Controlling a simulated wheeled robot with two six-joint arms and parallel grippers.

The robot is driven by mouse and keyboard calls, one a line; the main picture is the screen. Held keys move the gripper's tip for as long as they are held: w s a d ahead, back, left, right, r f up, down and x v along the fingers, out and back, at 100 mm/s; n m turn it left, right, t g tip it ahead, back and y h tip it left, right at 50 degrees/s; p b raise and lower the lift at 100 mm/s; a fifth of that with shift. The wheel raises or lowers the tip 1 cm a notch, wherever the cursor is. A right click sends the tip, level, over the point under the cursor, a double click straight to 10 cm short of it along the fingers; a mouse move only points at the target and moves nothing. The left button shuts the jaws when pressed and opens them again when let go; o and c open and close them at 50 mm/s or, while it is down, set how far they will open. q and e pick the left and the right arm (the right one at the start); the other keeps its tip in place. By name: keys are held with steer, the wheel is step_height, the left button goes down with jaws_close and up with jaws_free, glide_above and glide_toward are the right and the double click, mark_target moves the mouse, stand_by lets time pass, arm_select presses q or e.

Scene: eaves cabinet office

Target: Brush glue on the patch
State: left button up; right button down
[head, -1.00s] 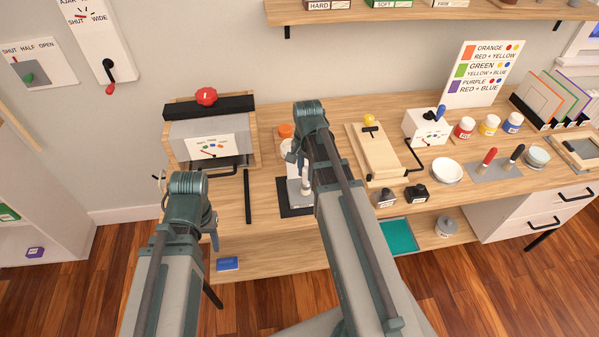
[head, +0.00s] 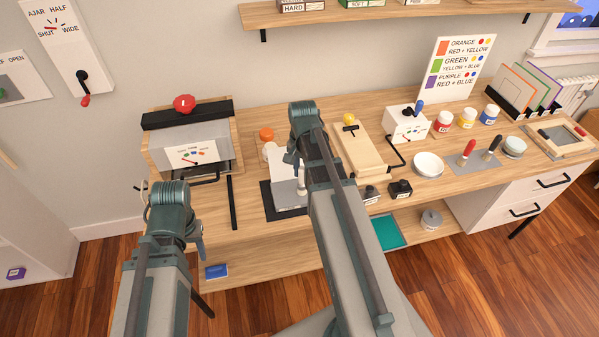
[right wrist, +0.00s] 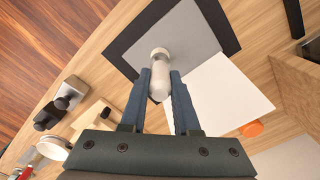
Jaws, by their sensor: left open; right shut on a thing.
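A flat grey piece (right wrist: 176,42), which may be the patch, lies on a black mat (right wrist: 118,46) on the bench. The mat also shows in the head view (head: 268,203). My right gripper (right wrist: 161,80) is shut on a white rounded cylinder with a cream end (right wrist: 160,72), held over the grey piece. Whether it touches is unclear. A white panel (right wrist: 225,95) is beside the grey piece. An orange-capped white jar (head: 267,135) stands behind the mat, partly hidden by my right arm. My left gripper (head: 198,245) is open, mostly hidden, at the bench's front left.
A press-like box with a red knob (head: 183,103) stands at the back left. A black bar (head: 232,203) lies left of the mat.

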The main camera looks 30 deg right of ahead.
steer(key=d, duration=0.3)
steer(key=shift+s+d, duration=0.1)
steer(key=shift+s, duration=0.3)
steer(key=shift+r, duration=0.1)
steer(key=shift+w+a, duration=0.25)
steer(key=shift+a, duration=0.65)
steer(key=shift+w+a, duration=0.2)
steer(key=shift+a, duration=0.65)
steer(key=shift+a, duration=0.15)
steer(key=shift+w+a, duration=0.2)
steer(key=shift+a, duration=0.6)
steer(key=shift+w+a, duration=0.15)
steer(key=shift+a, duration=0.65)
